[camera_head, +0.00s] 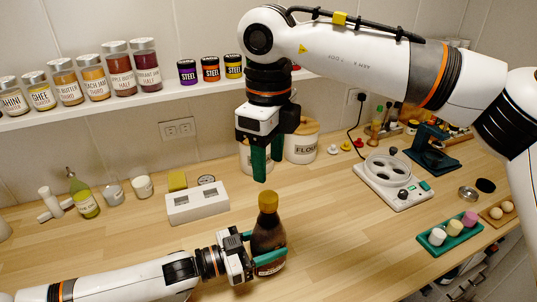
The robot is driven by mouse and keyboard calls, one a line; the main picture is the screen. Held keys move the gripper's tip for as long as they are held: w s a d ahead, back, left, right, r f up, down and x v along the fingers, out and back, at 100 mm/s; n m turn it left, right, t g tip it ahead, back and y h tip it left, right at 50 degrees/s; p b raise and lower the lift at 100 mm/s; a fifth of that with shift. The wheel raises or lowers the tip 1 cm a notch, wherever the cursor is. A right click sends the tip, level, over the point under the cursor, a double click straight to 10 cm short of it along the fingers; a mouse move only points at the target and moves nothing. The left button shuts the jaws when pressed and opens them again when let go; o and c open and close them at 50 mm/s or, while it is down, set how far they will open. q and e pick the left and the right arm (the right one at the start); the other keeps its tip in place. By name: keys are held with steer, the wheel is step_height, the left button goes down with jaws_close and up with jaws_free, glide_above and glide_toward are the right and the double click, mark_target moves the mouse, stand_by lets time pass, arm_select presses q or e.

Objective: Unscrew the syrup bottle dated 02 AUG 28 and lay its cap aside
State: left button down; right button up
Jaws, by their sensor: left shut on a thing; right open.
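A dark brown syrup bottle (268,234) with a yellow cap (268,201) stands upright near the counter's front middle. The cap is on the bottle. My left gripper (266,256) comes in low from the left and is shut around the bottle's body. Its green fingers cover part of the bottle and its label, and the date cannot be read. My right gripper (259,165) hangs above the cap, pointing down with green fingers. It is open and empty, apart from the cap.
A white box (198,204) with a yellow sponge stands left of the bottle. Wood counter right of the bottle is clear. A jar shelf (130,100) runs behind.

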mark_target(268, 196)
steer(key=m, duration=1.5)
steer(key=shift+m, duration=0.4)
steer(key=m, duration=0.5)
steer(key=shift+m, duration=0.3)
steer(key=shift+f, duration=4)
steer(key=shift+c, duration=0.2)
steer(key=c, duration=1)
